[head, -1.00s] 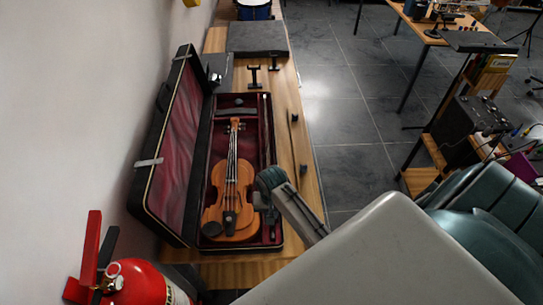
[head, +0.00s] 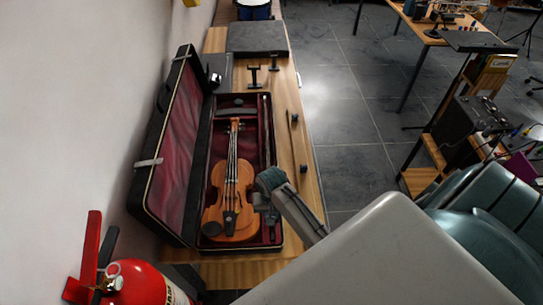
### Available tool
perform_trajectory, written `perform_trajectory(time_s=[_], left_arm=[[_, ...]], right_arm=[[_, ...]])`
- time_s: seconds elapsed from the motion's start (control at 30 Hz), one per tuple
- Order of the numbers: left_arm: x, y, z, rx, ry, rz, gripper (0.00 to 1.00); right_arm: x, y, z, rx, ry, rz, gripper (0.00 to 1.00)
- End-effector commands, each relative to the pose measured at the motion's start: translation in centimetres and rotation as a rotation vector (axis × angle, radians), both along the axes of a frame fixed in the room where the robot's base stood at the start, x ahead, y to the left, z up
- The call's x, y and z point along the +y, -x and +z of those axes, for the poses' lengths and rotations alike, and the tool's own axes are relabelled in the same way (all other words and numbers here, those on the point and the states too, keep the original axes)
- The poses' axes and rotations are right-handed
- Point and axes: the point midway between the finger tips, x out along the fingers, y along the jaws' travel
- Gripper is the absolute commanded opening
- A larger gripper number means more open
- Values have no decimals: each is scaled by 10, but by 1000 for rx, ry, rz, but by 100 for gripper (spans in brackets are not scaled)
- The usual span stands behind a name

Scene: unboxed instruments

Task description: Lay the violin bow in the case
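The violin case (head: 152,206) lies open on a wooden bench, with its red-lined lid leaning up toward the wall on the left. A brown violin (head: 233,185) lies in the case. A thin strip along the case's right inner side seems to be the violin bow (head: 265,135), but it is too fine to be sure. An arm from the lower right, which I take as my right, reaches over the case's right edge. Its gripper (head: 266,204) is over the lower right of the case, beside the violin body. Its fingers are too small and dark to read. My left gripper is out of view.
Two small black fittings (head: 303,169) stand on the bench right of the case. Dark stands (head: 253,77) and a flat black box (head: 257,38) are behind it. A red fire extinguisher (head: 139,281) is at the lower left.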

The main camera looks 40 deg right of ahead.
Motion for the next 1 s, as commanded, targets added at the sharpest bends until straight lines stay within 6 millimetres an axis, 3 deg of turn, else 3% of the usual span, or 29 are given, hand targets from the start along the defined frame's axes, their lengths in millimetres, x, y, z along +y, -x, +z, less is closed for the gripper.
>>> perform_trajectory(time_s=[0.43,0.47,0.57,0.83,1.0], left_arm=[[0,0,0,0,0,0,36],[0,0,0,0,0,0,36],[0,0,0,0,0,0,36],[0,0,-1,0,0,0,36],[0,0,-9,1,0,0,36]], right_arm=[[0,0,-3,-1,0,0,0],[0,0,-3,-1,0,0,18],[0,0,-3,-1,0,0,37],[0,0,-1,-1,0,0,39],[0,-1,20,-6,1,0,39]])
